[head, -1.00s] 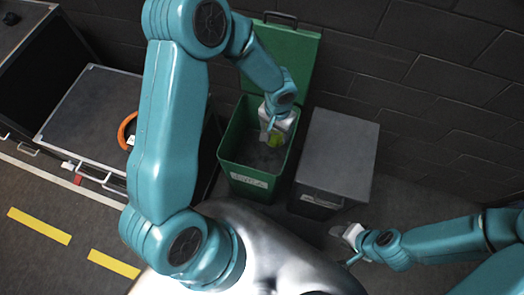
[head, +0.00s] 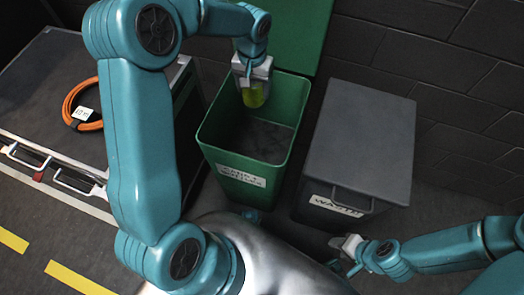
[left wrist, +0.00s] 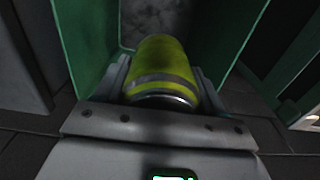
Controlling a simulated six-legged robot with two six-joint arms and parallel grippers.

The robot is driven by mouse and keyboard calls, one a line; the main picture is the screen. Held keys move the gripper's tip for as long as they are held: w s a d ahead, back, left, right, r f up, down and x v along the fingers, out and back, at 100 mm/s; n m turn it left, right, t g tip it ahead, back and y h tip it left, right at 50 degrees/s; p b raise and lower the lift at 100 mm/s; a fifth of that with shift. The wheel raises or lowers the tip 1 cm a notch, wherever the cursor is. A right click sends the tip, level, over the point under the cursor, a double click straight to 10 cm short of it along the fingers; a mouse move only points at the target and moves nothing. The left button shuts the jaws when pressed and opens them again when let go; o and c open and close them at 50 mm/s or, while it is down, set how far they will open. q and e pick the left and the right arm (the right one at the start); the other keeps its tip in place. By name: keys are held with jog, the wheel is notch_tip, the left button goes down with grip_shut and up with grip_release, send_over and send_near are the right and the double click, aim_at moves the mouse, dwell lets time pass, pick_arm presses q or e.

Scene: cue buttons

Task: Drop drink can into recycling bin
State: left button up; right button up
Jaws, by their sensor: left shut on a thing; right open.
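The drink can, yellow-green with a grey band, shows in the head view (head: 255,94) and the left wrist view (left wrist: 160,68). My left gripper (head: 253,88) is shut on it, with a finger on each side of the can. It holds the can over the open mouth of the green bin (head: 203,137), near its back left part. The green bin has its lid raised at the back and a white label on the front, too blurred to read surely. Its inside looks dark grey. My right gripper (head: 343,247) is open and empty, low at the front right.
A dark grey bin (head: 360,130) with a shut lid and a label reading "WASTE" stands right of the green bin. A cabinet (head: 35,85) with an orange cable coil (head: 84,104) stands at the left. A dark brick wall (head: 450,70) is behind.

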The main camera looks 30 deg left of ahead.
pick_arm(q)
notch_tip(320, 180, down, 6)
jog(key=b, duration=0.4)
jog(key=shift+r, duration=0.1)
jog(key=o, duration=1.1)
notch_tip(320, 180, up, 16)
jog(key=p, duration=0.4)
jog(key=shift+r, duration=0.2)
